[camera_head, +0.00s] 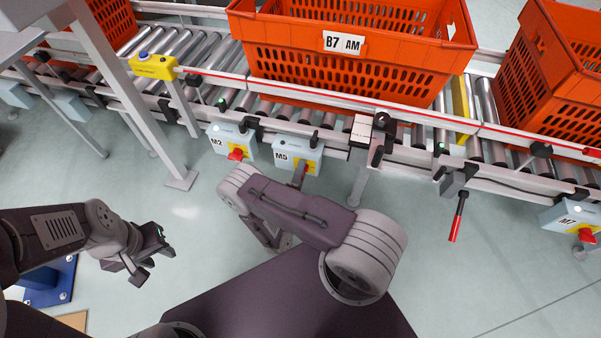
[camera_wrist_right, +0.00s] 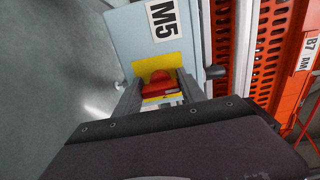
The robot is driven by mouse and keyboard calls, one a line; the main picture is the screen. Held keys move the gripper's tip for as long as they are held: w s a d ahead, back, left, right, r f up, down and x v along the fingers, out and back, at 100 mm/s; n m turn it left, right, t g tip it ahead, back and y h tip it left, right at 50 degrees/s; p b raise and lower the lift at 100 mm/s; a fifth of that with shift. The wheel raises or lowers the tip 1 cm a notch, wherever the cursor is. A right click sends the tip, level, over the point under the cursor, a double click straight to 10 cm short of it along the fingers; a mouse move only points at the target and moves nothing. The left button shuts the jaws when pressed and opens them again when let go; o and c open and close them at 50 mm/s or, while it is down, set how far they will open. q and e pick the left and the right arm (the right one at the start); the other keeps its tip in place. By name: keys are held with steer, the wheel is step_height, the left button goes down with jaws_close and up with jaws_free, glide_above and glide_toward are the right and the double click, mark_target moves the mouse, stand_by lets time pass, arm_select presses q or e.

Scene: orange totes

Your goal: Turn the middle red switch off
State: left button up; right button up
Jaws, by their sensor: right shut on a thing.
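The middle switch box, labelled M5 (camera_head: 296,150), is pale blue and hangs on the conveyor's near side. Its red switch (camera_wrist_right: 157,84) sits on a yellow plate (camera_wrist_right: 158,62) in the right wrist view. My right gripper (camera_wrist_right: 158,92) has one finger on each side of the red switch and is shut on it. In the head view, my right gripper (camera_head: 299,174) is at the front of the M5 box and hides the knob. My left gripper (camera_head: 153,266) is open and empty over the floor at the lower left.
Box M2 (camera_head: 231,139) with a red switch (camera_head: 236,155) is just left of M5. Box M7 (camera_head: 577,215) is at the far right. An orange tote (camera_head: 349,53) labelled B7 AM stands on the conveyor behind. A red-handled lever (camera_head: 457,222) hangs at the right.

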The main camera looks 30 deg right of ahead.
stand_by(0.4)
steer(key=o, duration=1.4)
steer(key=shift+c, duration=0.2)
steer(key=shift+a, duration=0.1)
steer(key=shift+s+a, duration=0.2)
steer(key=p+v, duration=0.3)
steer(key=v, duration=0.5)
steer(key=shift+s, duration=0.25)
